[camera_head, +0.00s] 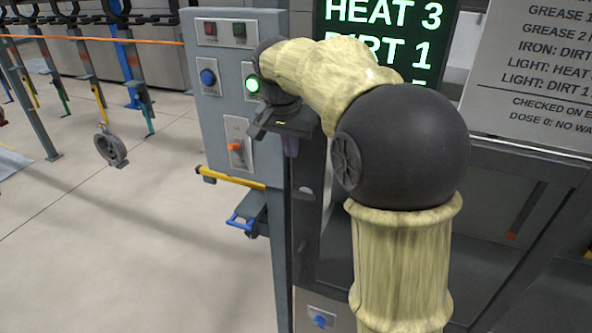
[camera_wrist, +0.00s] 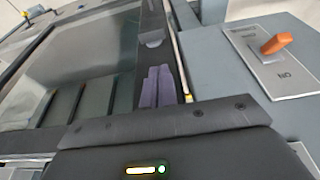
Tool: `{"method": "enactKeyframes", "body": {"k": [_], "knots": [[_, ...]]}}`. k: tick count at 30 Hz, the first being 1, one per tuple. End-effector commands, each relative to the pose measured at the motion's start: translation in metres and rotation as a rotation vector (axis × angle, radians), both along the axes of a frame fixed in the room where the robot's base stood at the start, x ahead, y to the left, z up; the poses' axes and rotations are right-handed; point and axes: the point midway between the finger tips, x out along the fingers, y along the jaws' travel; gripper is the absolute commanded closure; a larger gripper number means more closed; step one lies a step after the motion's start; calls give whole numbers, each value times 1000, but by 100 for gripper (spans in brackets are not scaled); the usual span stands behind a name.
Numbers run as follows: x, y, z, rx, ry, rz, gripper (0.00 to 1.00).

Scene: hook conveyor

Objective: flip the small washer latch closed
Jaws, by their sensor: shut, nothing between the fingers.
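My gripper (camera_head: 291,148) is shut and empty beside the grey control panel, in front of a dark upright post; its purple-grey fingers lie together in the wrist view (camera_wrist: 158,86). A small pale rounded tab (camera_head: 305,190) sits on the dark post below the fingers. It also shows beyond the fingertips in the wrist view (camera_wrist: 153,40), apart from them. I cannot tell for sure whether this tab is the washer latch, or whether it is open. The dark washer cabinet (camera_head: 340,255) is partly hidden by my arm.
The grey control panel (camera_head: 215,120) carries buttons, a lit green button (camera_head: 252,84) and an orange lever (camera_head: 236,147). A yellow bar (camera_head: 230,178) and blue handle (camera_head: 240,222) stick out below. A blue knob (camera_head: 319,320) sits low down. Open floor lies left.

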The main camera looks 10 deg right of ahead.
Motion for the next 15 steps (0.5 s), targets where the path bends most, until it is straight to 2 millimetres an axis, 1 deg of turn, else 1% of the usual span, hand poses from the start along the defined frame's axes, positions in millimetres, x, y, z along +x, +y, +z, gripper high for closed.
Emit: {"method": "enactKeyframes", "body": {"k": [1,10,15], "knots": [[1,0,4,-1,0,-9,100],[1,-1,3,0,-1,-11,100],[3,-3,-5,-1,1,-12,100]]}}
